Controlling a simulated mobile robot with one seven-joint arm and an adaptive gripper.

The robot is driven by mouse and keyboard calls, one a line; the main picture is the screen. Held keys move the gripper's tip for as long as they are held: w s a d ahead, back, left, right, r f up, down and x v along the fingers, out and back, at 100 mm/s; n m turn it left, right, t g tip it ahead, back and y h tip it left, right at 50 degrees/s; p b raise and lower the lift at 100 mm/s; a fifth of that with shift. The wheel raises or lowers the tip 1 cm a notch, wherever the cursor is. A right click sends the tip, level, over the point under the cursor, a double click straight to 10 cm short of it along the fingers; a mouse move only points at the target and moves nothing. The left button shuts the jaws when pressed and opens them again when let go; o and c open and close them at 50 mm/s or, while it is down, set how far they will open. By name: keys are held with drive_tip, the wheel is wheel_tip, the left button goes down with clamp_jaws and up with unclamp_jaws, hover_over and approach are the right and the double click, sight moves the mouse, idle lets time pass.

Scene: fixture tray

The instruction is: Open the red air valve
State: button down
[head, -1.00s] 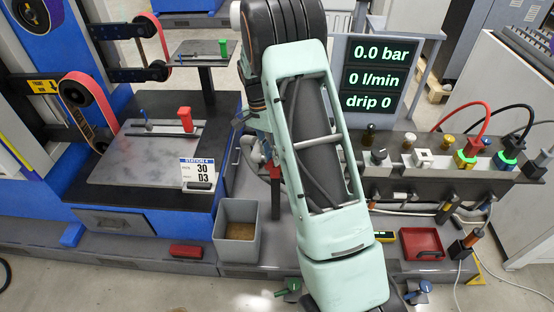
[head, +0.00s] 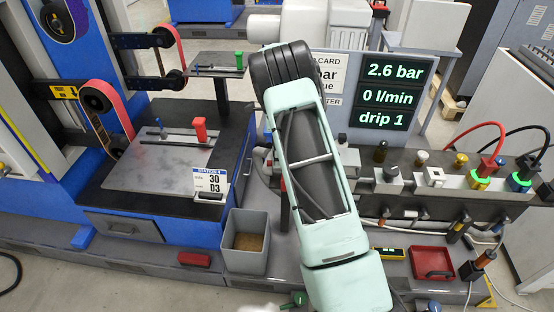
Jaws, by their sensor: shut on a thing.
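I cannot make out the red air valve; my mint arm covers the middle of the bench. Only a narrow dark red upright piece (head: 284,207) shows at the arm's left edge, and I cannot tell what it belongs to. A green-handled part (head: 298,299) and a blue-handled part (head: 417,294) show low in the head view, on either side of the arm. The display (head: 391,92) reads 2.6 bar, 0 l/min and drip 1. My gripper is hidden behind the arm, so its jaws and their contact do not show.
A fixture plate (head: 150,175) with a red upright handle (head: 199,130) lies at left. A grey bin (head: 246,258) stands left of the arm. A red tray (head: 432,262) and a panel with knobs and cables (head: 425,200) are at right.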

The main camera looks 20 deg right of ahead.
drive_tip(key=shift+w+d+m, duration=0.15)
drive_tip(key=shift+w+m, duration=0.25)
drive_tip(key=shift+m, duration=0.3)
drive_tip(key=c, duration=1.8)
unclamp_jaws()
drive_tip(key=shift+c, duration=0.2)
wheel_tip(320, 180, up, 12)
drive_tip(key=w+d, duration=0.1)
drive_tip(key=w, duration=0.1)
drive_tip(key=shift+w, duration=0.1)
